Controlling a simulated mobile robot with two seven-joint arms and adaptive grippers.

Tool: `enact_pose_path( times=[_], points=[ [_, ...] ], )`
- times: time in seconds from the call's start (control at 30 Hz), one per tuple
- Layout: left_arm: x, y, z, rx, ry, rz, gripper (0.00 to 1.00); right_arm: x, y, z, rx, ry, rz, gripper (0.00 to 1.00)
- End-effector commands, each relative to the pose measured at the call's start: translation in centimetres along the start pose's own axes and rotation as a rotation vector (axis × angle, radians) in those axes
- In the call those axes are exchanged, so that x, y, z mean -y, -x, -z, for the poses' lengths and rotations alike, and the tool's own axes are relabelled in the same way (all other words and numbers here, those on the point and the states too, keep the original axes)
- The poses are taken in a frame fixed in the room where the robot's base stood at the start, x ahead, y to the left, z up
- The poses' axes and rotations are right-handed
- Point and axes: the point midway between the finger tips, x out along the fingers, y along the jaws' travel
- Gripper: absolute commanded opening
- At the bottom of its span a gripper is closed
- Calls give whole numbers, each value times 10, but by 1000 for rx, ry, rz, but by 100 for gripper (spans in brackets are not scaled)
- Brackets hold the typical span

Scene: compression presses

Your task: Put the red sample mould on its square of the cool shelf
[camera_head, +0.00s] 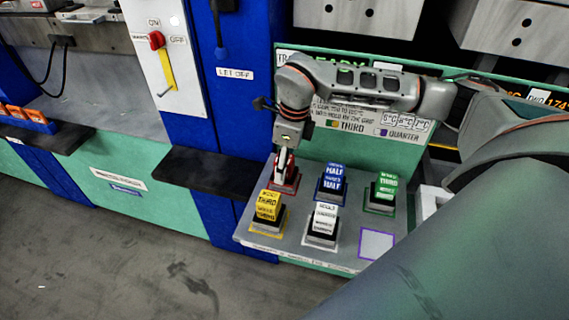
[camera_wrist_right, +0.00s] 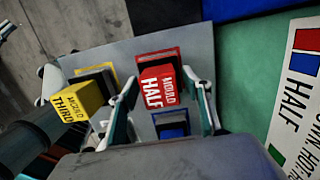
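The red sample mould (camera_wrist_right: 158,88), marked "MOULD HALF", stands on the red-outlined square of the grey cool shelf (camera_head: 350,250). In the head view its red square (camera_head: 293,186) shows, with the mould mostly hidden by my right gripper (camera_head: 285,165). In the right wrist view my right gripper (camera_wrist_right: 160,76) has its two fingers apart, one on each side of the red mould. A gap shows between mould and fingers, so it is open. My left gripper is not in view.
Yellow (camera_head: 268,205), blue (camera_head: 332,178), green (camera_head: 386,184) and white (camera_head: 324,218) moulds stand close by on the same shelf. The purple-outlined square (camera_head: 376,245) is empty. A dark ledge (camera_head: 205,173) juts out left of the shelf. A labelled green panel stands behind.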

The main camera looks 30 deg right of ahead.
Motion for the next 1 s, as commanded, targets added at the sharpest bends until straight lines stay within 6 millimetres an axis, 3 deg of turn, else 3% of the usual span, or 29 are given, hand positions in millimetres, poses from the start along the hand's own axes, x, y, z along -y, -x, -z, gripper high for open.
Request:
enact_pose_path(
  times=[0.37,0.47,0.8,1.0],
  points=[
    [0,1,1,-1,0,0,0,0,6,-1,1,1,1,48],
    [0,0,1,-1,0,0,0,1,18,-1,2,1,2,48],
    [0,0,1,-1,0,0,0,1,86,-1,3,0,4,48],
    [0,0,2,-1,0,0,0,1,114,-1,2,0,2,48]
  ],
)
